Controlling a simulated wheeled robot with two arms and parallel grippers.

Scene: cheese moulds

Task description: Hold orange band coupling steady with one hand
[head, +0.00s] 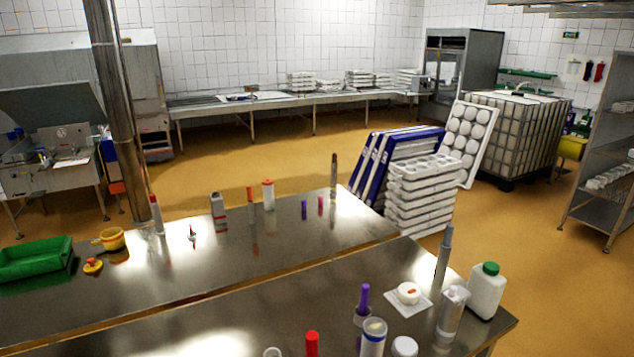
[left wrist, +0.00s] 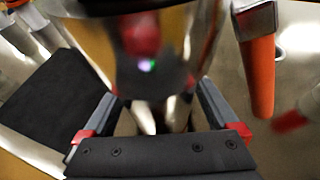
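Neither of my grippers shows in the head view. In the left wrist view my left gripper (left wrist: 163,92) has its two dark fingers with red parts spread wide apart. A blurred shiny metal piece (left wrist: 100,35) with a dark red patch stands across the space between and beyond them; I cannot tell whether the fingers touch it. An orange cylinder (left wrist: 260,75) under a grey metal top is beside the right finger, apart from it. I cannot tell whether either is the orange band coupling. In the head view a thin orange-topped item (head: 250,195) stands on the far table.
Two steel tables (head: 130,325) fill the foreground. The near one holds a white bottle with a green cap (head: 487,290), a purple-topped item (head: 364,298) and a red cylinder (head: 312,343). A green tray (head: 36,257) lies far left. Stacked white moulds (head: 420,200) stand behind.

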